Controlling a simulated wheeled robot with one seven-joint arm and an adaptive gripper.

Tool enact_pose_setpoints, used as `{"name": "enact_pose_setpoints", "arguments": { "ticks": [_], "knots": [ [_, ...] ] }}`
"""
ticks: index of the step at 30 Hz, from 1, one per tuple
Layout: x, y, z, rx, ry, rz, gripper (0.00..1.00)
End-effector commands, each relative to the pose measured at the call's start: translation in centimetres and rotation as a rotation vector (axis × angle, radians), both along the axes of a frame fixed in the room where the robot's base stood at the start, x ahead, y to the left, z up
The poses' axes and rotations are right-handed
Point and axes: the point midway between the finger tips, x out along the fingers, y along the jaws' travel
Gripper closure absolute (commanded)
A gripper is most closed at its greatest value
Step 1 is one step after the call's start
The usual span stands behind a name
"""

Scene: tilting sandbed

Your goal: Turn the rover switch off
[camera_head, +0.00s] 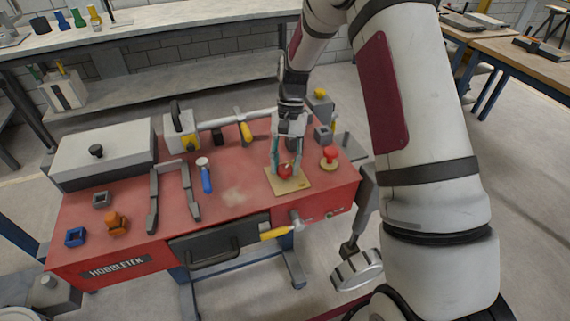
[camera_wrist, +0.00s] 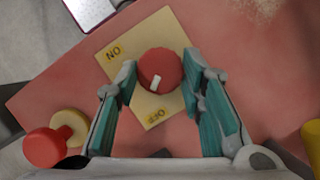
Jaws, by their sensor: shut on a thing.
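The rover switch is a round red knob (camera_head: 285,172) on a tan plate (camera_head: 300,185) on the red bench top. In the wrist view the red knob (camera_wrist: 160,66) sits between my fingers, and its plate (camera_wrist: 150,108) carries the words ON at upper left and OFF at lower middle. The knob's white mark points down, towards OFF and slightly left of it. My gripper (camera_head: 287,165) points down over the plate and is shut on the knob. It also shows in the wrist view (camera_wrist: 160,72), with a teal-padded finger on each side of the knob.
A red mushroom button (camera_head: 329,154) on a yellow base stands right of the plate. A blue-handled tool (camera_head: 206,178), a grey fork-shaped piece (camera_head: 174,190) and a grey lidded box (camera_head: 105,152) lie to the left. A yellow-handled valve (camera_head: 275,233) is on the bench front.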

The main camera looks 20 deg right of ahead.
Motion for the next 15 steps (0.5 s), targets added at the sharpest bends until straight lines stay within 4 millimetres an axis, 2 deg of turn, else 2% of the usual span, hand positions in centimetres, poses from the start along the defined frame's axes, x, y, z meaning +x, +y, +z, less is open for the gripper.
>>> {"name": "enact_pose_setpoints", "arguments": {
  "ticks": [6, 15],
  "knots": [
    [0.09, 0.08, -0.13, -0.001, 0.000, 0.118, 0.92],
    [0.05, 0.09, -0.09, -0.001, 0.002, 0.190, 0.92]
  ]
}}
